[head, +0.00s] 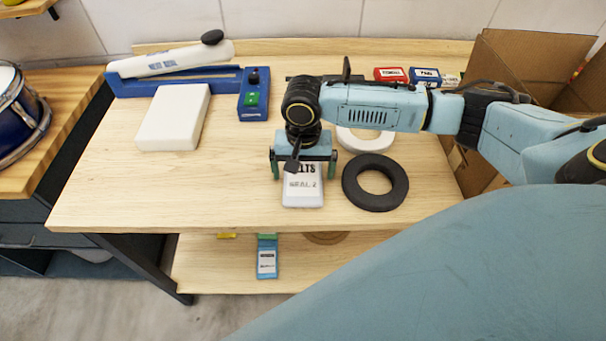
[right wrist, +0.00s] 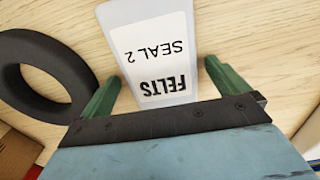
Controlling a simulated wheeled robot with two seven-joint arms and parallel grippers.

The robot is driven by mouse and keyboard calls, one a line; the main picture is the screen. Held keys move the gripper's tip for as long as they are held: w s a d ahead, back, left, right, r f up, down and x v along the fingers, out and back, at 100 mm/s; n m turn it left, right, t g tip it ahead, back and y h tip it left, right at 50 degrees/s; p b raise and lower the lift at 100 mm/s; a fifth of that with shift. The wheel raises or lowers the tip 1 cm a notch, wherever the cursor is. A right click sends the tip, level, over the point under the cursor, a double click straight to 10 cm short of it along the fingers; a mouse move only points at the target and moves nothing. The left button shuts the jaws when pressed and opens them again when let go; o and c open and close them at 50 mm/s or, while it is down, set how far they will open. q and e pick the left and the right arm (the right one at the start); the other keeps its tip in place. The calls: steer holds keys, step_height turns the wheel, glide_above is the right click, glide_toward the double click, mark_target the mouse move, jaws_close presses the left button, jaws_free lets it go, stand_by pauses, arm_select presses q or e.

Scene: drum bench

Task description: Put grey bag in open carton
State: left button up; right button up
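A pale grey bag (head: 303,195) labelled "FELTS SEAL 2" lies flat on the wooden bench near its front edge. It also shows in the right wrist view (right wrist: 150,50). My right gripper (head: 304,177) is over the bag's far end, with its green fingers apart, one on each side. In the right wrist view the fingers (right wrist: 162,80) stand clear of the bag's sides. The open carton (head: 530,65), brown with raised flaps, stands at the right end of the bench, partly hidden behind my right arm. My left gripper is out of view.
A black ring (head: 375,183) lies right of the bag, with a white ring (head: 365,138) behind it. A white block (head: 174,118) and a blue sealer (head: 180,80) with a white lever are at left. Small red (head: 391,74) and blue (head: 425,76) boxes stand near the carton.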

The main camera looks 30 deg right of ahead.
steer(key=c, duration=1)
